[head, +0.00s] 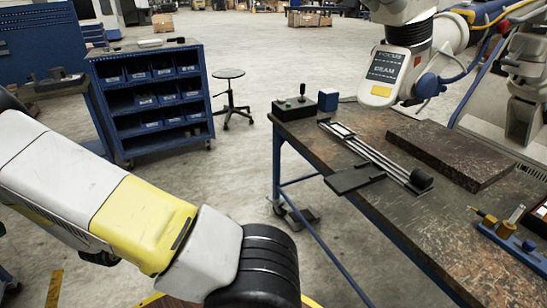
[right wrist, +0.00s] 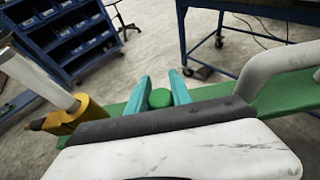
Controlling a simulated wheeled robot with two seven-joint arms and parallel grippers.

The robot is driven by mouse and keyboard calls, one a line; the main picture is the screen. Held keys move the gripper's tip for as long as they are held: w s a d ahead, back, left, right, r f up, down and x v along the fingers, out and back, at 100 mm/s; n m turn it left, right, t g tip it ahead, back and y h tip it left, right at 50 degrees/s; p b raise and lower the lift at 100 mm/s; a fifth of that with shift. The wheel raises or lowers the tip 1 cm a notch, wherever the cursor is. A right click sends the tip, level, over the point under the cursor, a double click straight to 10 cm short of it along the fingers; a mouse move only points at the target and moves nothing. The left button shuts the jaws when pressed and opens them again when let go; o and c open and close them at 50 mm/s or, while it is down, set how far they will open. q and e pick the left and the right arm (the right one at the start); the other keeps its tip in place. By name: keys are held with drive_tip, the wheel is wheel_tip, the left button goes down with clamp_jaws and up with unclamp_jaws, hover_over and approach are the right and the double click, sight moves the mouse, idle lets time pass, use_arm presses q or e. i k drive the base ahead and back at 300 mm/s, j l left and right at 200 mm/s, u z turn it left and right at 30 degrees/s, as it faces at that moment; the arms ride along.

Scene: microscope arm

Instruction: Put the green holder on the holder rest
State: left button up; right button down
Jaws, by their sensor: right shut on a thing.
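In the right wrist view my right gripper (right wrist: 160,92) shows two teal fingers, shut on a green rounded piece of the green holder (right wrist: 160,99). A long green bar (right wrist: 285,94) runs across the picture behind a white body with a black edge; how it joins the held piece is hidden. The right gripper and the holder do not show in the head view. My left gripper is not in view. On the worktable (head: 420,228) in the head view are a dark base with slim rails (head: 370,155) and a blue rack (head: 515,245); I cannot tell which thing is the holder rest.
A white and yellow arm (head: 130,215) with a black end fills the lower left of the head view. A microscope head (head: 385,75) hangs over the table's back. A dark slab (head: 455,150) and a control box (head: 295,107) lie on the table. A blue bin shelf (head: 150,95) stands behind.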

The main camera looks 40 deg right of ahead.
sight(344, 180)
drive_tip(key=i+z, duration=0.3)
drive_tip(key=i, duration=0.35)
drive_tip(key=i+j+z, duration=0.35)
drive_tip(key=i, duration=0.25)
drive_tip(key=i+z, duration=0.25)
drive_tip(key=z, duration=0.25)
drive_tip(key=i+z, duration=0.25)
drive_tip(key=z, duration=0.25)
drive_tip(key=i+j+z, duration=0.2)
drive_tip(key=z, duration=0.25)
drive_tip(key=i+j+z, duration=0.15)
drive_tip(key=i+z, duration=0.15)
drive_tip(key=z, duration=0.15)
drive_tip(key=i+j+z, duration=0.25)
drive_tip(key=z, duration=0.2)
drive_tip(key=l, duration=0.55)
